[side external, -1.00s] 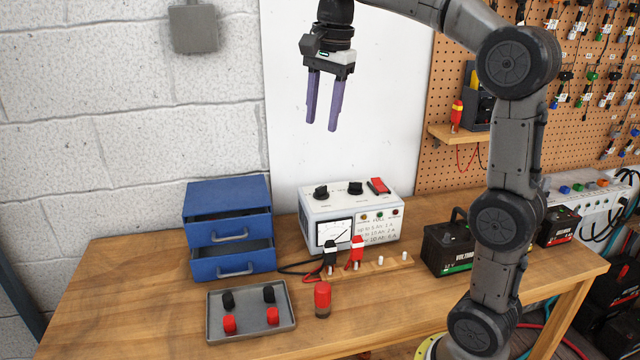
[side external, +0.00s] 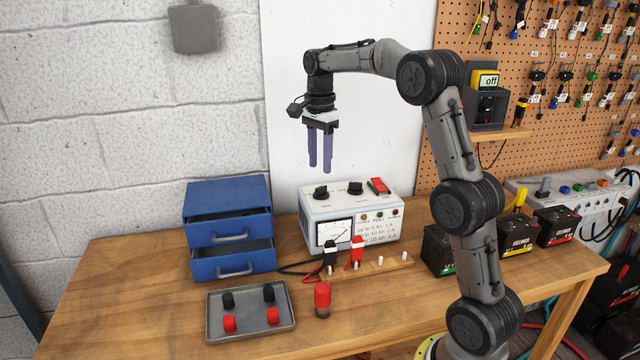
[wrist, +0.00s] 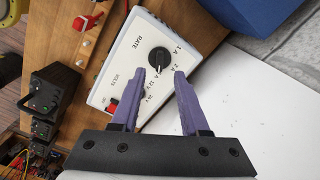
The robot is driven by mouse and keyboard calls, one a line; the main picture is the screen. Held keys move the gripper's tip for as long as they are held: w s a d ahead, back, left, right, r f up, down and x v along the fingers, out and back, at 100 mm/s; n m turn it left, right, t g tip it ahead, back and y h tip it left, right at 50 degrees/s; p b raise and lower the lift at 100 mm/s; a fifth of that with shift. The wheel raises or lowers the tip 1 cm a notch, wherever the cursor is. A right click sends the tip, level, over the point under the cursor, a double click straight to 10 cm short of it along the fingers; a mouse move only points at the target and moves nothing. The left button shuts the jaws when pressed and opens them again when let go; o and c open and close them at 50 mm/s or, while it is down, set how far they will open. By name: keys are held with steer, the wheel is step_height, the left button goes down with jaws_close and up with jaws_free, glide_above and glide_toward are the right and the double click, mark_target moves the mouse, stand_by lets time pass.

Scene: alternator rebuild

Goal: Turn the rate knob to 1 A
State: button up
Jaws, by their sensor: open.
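The charger (side external: 350,215) is a white box with a meter on its front and two black knobs on top. The rate knob (side external: 321,192) is the left one; it also shows in the wrist view (wrist: 159,57), beside the RATE lettering. Its white mark points to the lower right there, apparently nearer 2 A than 1 A; the exact setting is hard to read. My gripper (side external: 320,168) is open and empty, pointing down above the rate knob and apart from it. In the wrist view, the knob lies just beyond the gap between the purple fingertips (wrist: 160,73).
The second knob (side external: 355,187) and a red switch (side external: 378,185) are close by on the charger top. Black and red clamps (side external: 357,250) stand on a wooden strip in front. Blue drawers (side external: 228,225) stand left, a grey tray (side external: 250,337) front left, batteries (side external: 517,236) right.

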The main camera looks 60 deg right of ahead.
mark_target(320, 187)
step_height(320, 187, down, 6)
steer(key=shift+f, duration=0.25)
jaws_close()
stand_by(0.3)
